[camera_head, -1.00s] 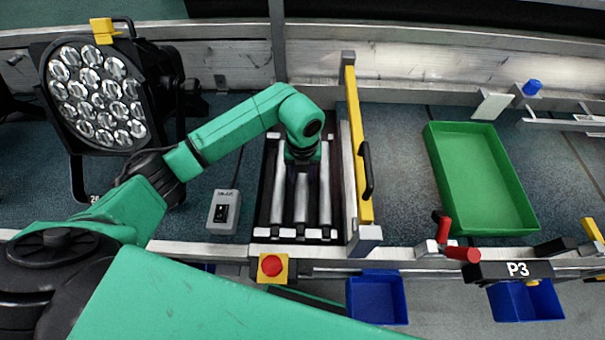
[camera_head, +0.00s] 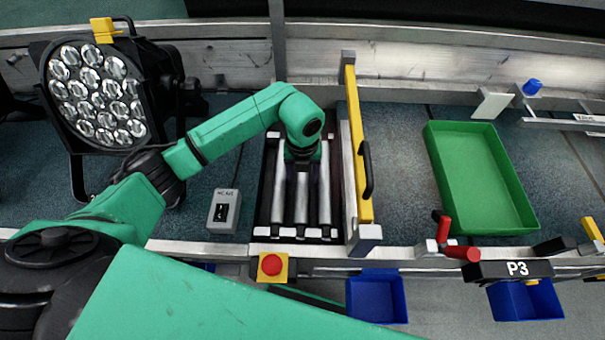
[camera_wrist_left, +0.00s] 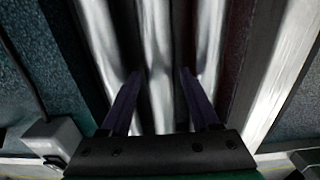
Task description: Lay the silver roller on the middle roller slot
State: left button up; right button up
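Three silver rollers lie side by side in a dark frame (camera_head: 259,208) below my left arm. The middle silver roller (camera_head: 301,200) lies lengthwise in the middle slot, between the left roller (camera_head: 277,198) and the right roller (camera_head: 324,200). My left gripper (camera_head: 301,162) hangs over the upper part of the middle roller. In the left wrist view its two dark fingers (camera_wrist_left: 160,74) stand apart, one on each side of the middle roller (camera_wrist_left: 157,45), with gaps visible at the tips. The gripper hides part of the rollers in the head view. My right gripper is not seen.
A yellow bar (camera_head: 358,150) with a black handle stands right of the rollers. A grey switch box (camera_head: 223,212) lies to the left, and a red button (camera_head: 271,265) sits in front. A large lamp (camera_head: 98,95) stands at far left, a green tray (camera_head: 480,180) at right.

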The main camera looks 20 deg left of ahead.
pick_arm(q)
jog(key=shift+o, duration=0.4)
notch_tip(320, 180, up, 15)
jog(key=b, duration=0.1)
jog(key=shift+f, duration=0.2)
